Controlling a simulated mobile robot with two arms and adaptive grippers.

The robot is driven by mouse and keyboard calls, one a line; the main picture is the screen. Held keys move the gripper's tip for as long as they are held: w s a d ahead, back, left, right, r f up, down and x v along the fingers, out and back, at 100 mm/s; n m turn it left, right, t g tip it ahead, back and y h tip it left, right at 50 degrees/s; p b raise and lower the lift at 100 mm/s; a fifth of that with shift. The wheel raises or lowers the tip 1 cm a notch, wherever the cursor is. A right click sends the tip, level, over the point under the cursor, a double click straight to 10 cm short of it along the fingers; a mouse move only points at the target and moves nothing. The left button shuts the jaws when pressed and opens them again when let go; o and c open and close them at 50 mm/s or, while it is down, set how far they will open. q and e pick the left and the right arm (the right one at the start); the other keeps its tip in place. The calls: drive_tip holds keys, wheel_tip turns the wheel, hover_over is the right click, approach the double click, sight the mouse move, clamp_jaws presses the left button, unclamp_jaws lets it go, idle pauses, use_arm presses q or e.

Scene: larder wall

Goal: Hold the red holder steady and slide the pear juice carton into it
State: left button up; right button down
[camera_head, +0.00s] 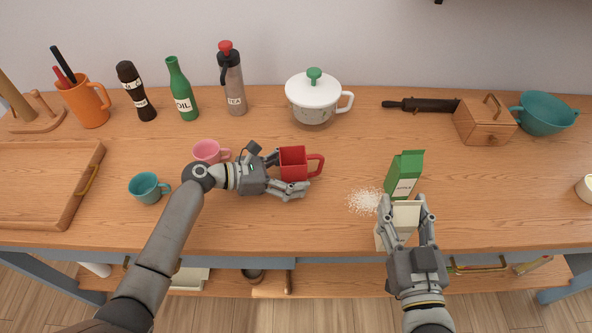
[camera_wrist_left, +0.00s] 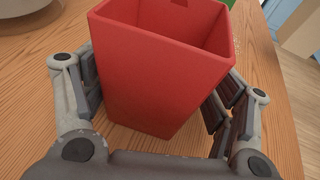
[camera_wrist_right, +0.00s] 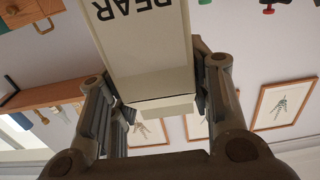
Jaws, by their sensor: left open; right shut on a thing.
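The red holder (camera_head: 293,164) is an open-topped square cup with a handle on its right, standing on the counter. My left gripper (camera_head: 287,174) is open with a finger on either side of it; the left wrist view shows the holder (camera_wrist_left: 165,75) between the fingers, its inside empty as far as visible. The pear juice carton (camera_head: 404,176) has a green top and a cream lower part. My right gripper (camera_head: 407,208) is shut on its cream part, to the right of the holder. The right wrist view shows the carton (camera_wrist_right: 140,50) with upside-down "PEAR" lettering.
White grains (camera_head: 363,201) lie on the counter between holder and carton. A pink cup (camera_head: 208,150) and a teal cup (camera_head: 147,188) stand left of the holder. A lidded white pot (camera_head: 313,100) stands behind.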

use_arm(q)
drive_tip(key=shift+w+d+f, duration=0.25)
drive_tip(key=shift+d, duration=0.35)
drive_tip(key=c, duration=0.8)
use_arm(e)
drive_tip(key=w+a+r+n+g+y, duration=0.4)
drive_tip(key=w+a+r+n+y, duration=0.55)
drive_tip(key=w+a+r, duration=0.9)
wheel_tip(320, 180, down, 10)
drive_tip(key=m+y, duration=0.1)
drive_tip(key=y, duration=0.1)
drive_tip(key=shift+s+a+m, duration=0.35)
drive_tip(key=shift+s, duration=0.05)
